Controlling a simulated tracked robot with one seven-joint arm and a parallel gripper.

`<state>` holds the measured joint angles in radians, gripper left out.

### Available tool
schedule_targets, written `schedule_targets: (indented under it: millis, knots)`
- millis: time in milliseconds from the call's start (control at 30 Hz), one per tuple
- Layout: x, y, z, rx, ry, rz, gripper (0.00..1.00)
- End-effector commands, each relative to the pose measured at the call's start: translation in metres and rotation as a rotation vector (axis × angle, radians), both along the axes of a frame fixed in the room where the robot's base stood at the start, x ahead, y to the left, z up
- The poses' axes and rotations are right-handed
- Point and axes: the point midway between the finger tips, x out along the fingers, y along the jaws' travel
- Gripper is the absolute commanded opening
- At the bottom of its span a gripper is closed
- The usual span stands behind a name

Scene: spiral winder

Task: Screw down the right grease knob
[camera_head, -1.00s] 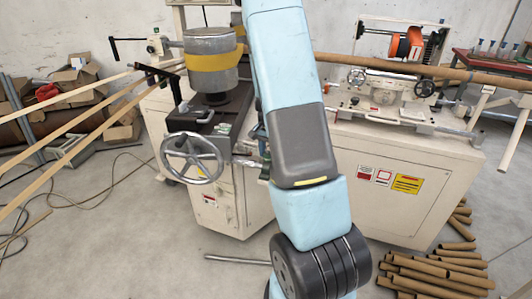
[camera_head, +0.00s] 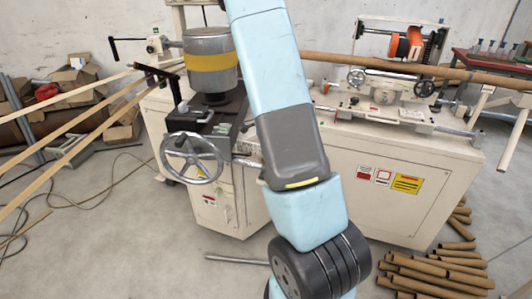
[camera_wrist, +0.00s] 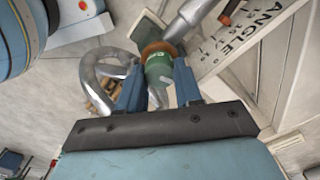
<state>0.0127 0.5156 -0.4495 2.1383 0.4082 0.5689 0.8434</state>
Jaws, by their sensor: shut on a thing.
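In the wrist view, a green knob (camera_wrist: 157,69) with a brown-orange ring at its far end sits between the two blue fingers of my gripper (camera_wrist: 158,80). My gripper is shut on this knob, with one finger on each side. I take the knob for the right grease knob; no second knob shows clearly. In the head view, the gripper is not visible, and my arm covers part of the machine.
A curved metal handle (camera_wrist: 100,75) is close to the left finger. A metal rod (camera_wrist: 190,18) and an ANGLE scale plate (camera_wrist: 232,42) lie beyond the knob. The head view shows a handwheel (camera_head: 191,158), a grey drum with a yellow band (camera_head: 210,61) and cardboard tubes (camera_head: 440,275).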

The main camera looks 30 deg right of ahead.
Motion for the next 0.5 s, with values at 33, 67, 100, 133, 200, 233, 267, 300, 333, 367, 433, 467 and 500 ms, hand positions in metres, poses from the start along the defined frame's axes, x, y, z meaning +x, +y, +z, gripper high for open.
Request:
schedule_targets:
  millis: [33,67,100,133,200,233,267,300,333,367,433,467,500]
  knots:
    - [-0.003,0.0014,-0.0018,0.004,0.008,-0.005,0.04]
    - [-0.003,0.0014,-0.0018,0.004,0.008,-0.008,0.04]
    - [-0.003,0.0014,-0.0018,0.004,0.008,-0.01,0.04]
    - [-0.003,0.0014,-0.0018,0.004,0.008,-0.011,0.04]
    - [-0.003,0.0015,-0.0018,0.004,0.008,-0.012,0.04]
    - [-0.003,0.0015,-0.0018,0.004,0.008,-0.012,0.04]
    - [-0.003,0.0016,-0.0018,0.004,0.008,-0.012,0.04]
    - [-0.0029,0.0016,-0.0018,0.004,0.008,-0.012,0.04]
    - [-0.0029,0.0016,-0.0018,0.004,0.008,-0.012,0.04]
    - [-0.0028,0.0017,-0.0018,0.004,0.008,-0.011,0.04]
    - [-0.0028,0.0018,-0.0018,0.004,0.008,-0.011,0.04]
    - [-0.0028,0.0018,-0.0018,0.004,0.008,-0.011,0.35]
    - [-0.0027,0.0019,-0.0018,0.004,0.008,-0.011,0.39]
